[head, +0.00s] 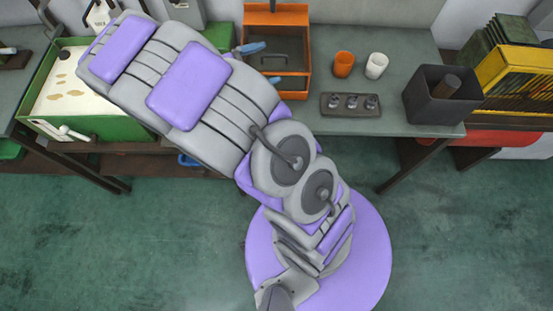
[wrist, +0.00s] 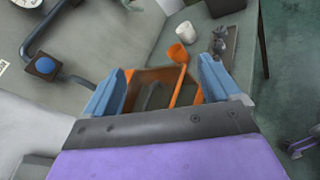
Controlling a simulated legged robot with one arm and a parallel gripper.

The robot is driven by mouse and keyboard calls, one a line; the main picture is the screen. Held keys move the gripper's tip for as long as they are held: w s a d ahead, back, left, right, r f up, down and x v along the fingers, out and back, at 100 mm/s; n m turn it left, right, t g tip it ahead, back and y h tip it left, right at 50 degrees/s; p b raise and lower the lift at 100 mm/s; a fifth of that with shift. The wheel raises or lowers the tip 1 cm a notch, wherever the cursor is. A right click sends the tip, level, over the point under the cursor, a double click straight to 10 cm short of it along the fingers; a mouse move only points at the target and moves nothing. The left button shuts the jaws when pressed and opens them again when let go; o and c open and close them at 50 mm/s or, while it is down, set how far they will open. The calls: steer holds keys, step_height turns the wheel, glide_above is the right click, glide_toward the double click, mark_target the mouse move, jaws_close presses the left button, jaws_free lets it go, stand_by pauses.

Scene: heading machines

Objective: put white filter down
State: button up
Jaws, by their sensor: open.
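The white filter, a small white cup-like piece (head: 375,66), stands upright on the grey-green table, just right of an orange cup (head: 344,64). It also shows in the wrist view (wrist: 186,31). My gripper (head: 260,63) is open, with its blue fingertips showing beside my arm at the orange tray (head: 291,10). In the wrist view my gripper (wrist: 163,88) has its two blue fingers spread wide, with the orange tray behind the gap. I see nothing held between them. The white filter is apart from my gripper. My arm hides part of the gripper in the head view.
A dark rack with several small metal parts (head: 350,104) lies in front of the cups. A dark open box (head: 440,95) stands to its right, near a yellow machine (head: 515,75). A green-rimmed bin (head: 60,90) is at the left. Bare table shows around the cups.

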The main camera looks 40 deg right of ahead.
steer(key=s+a+r+m+g+y, duration=0.15)
steer(key=s+m+y, duration=0.25)
steer(key=s, duration=0.5)
steer(key=s+r+m+g+y, duration=0.2)
steer(key=s+m+g+y, duration=0.15)
steer(key=s, duration=0.45)
steer(key=s+a+r+m+t+y, duration=0.1)
steer(key=s+a+m+t+y, duration=0.2)
steer(key=s+a+y, duration=0.5)
steer(key=s+a+m, duration=0.1)
steer(key=a, duration=0.3)
steer(key=shift+s+a+r, duration=0.25)
steer(key=shift+a+r, duration=0.05)
steer(key=shift+r, duration=0.1)
steer(key=shift+m, duration=0.25)
steer(key=shift+f+b, duration=0.55)
steer(key=shift+f, duration=0.05)
